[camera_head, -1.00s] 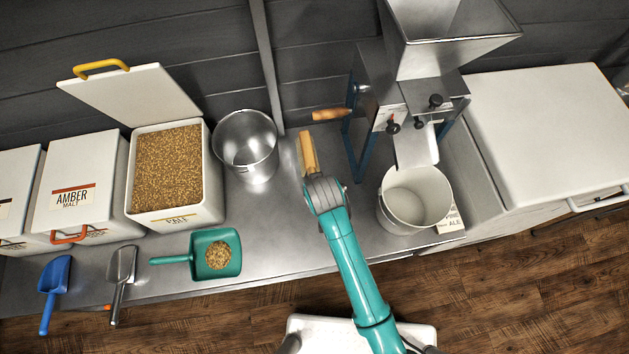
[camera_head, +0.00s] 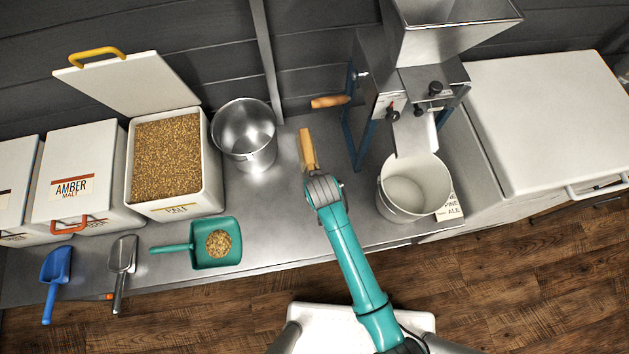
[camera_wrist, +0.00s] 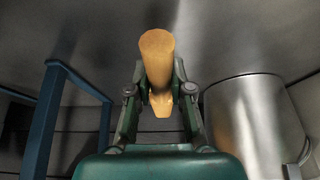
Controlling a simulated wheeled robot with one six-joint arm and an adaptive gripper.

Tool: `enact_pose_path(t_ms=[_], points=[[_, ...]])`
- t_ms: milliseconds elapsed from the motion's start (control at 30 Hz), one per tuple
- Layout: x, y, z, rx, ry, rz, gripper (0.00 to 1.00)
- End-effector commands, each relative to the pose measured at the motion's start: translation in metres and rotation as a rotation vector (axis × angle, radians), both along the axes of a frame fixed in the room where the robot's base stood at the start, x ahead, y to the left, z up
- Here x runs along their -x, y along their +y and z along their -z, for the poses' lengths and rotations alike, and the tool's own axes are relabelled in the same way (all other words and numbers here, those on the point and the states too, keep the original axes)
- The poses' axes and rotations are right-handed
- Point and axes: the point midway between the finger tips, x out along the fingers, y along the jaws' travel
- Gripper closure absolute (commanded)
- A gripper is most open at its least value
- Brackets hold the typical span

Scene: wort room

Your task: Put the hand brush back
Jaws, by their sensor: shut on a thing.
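The hand brush shows as a pale wooden piece (camera_head: 308,148) at the end of my arm, over the steel bench between the steel pot and the mill. In the wrist view its round wooden handle (camera_wrist: 157,62) stands up between the two fingers. My gripper (camera_head: 317,178) is shut on it; the fingers also show in the wrist view (camera_wrist: 160,95). I cannot see any bristles. I cannot tell whether the brush touches the bench.
The steel pot (camera_head: 244,136) stands left of the brush. The grain mill (camera_head: 425,80) with its blue legs and a white bucket (camera_head: 411,190) is at right. A green scoop (camera_head: 217,243) with grain lies front left. An open pale malt bin (camera_head: 175,205) stands behind it.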

Motion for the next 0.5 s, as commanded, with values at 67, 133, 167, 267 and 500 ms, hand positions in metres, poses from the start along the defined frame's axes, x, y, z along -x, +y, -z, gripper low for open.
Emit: enact_pose_path(t_ms=[67,133,167,267,500], points=[[-0.0003,0.0001,-0.0004,0.0,-0.001,0.0,1.0],[-0.0002,0.0001,-0.0004,0.0,-0.001,0.0,0.72],[-0.0002,0.0001,-0.0004,0.0,-0.001,0.0,0.64],[-0.0001,0.0,-0.0004,0.0,-0.001,0.0,0.5],[0.0004,-0.0001,-0.0001,0.0,0.001,0.0,0.5]])
